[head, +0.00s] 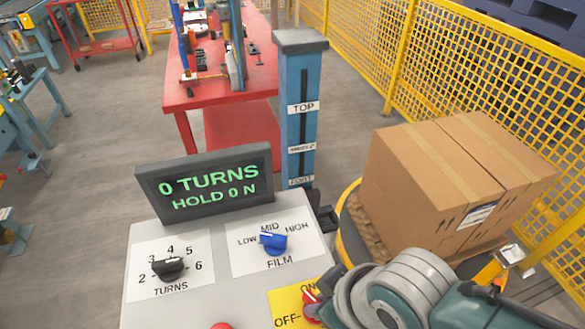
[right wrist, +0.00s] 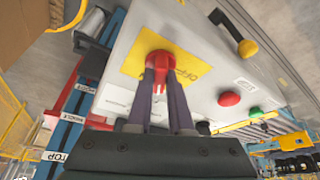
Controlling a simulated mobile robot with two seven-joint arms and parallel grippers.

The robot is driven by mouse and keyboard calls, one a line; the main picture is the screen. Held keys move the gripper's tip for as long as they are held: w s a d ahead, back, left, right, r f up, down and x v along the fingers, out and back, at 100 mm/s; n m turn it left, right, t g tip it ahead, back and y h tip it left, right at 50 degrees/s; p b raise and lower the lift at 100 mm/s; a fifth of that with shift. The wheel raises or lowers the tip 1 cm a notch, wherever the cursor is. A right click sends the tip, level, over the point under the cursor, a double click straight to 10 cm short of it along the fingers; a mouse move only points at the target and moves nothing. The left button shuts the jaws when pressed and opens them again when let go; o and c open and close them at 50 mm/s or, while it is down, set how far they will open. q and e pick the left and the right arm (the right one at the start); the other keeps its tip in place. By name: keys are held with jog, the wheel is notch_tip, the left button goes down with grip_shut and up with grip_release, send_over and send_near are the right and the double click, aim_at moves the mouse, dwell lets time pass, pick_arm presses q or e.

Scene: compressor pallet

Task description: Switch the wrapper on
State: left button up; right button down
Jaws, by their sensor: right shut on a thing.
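The wrapper's grey control panel (head: 215,245) stands in front of me in the head view. Its red rotary switch (head: 311,303) sits on a yellow plate (head: 284,310) marked OFF and ON, partly hidden by my right gripper (head: 318,297). In the right wrist view the red switch (right wrist: 158,66) is between the two dark fingers of the right gripper (right wrist: 165,85), which is shut on it. I cannot tell which mark the switch points at. The display (head: 207,185) reads 0 TURNS, HOLD 0 N. My left gripper is not in view.
A black TURNS knob (head: 168,268) and a blue FILM knob (head: 273,243) are on the panel. A red button (right wrist: 229,98) and a green button (right wrist: 255,112) are near the switch. Cartons (head: 430,190) on a pallet stand right, beside a yellow fence (head: 470,100).

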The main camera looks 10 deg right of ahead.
jog(key=m, duration=0.1)
jog(key=m+h, duration=0.1)
jog(key=shift+a+m, duration=0.2)
jog(key=shift+m, duration=0.1)
jog(key=shift+m+h, duration=0.4)
jog(key=shift+m, duration=0.9)
jog(key=c, duration=0.8)
grip_release()
jog(key=shift+s+r+t+p, duration=0.15)
jog(key=shift+r+t+p, duration=0.15)
jog(key=shift+p, duration=0.1)
jog(key=p+v, duration=0.3)
jog(key=v, duration=0.6)
jog(key=shift+a+r, duration=0.1)
jog(key=shift+r, duration=0.05)
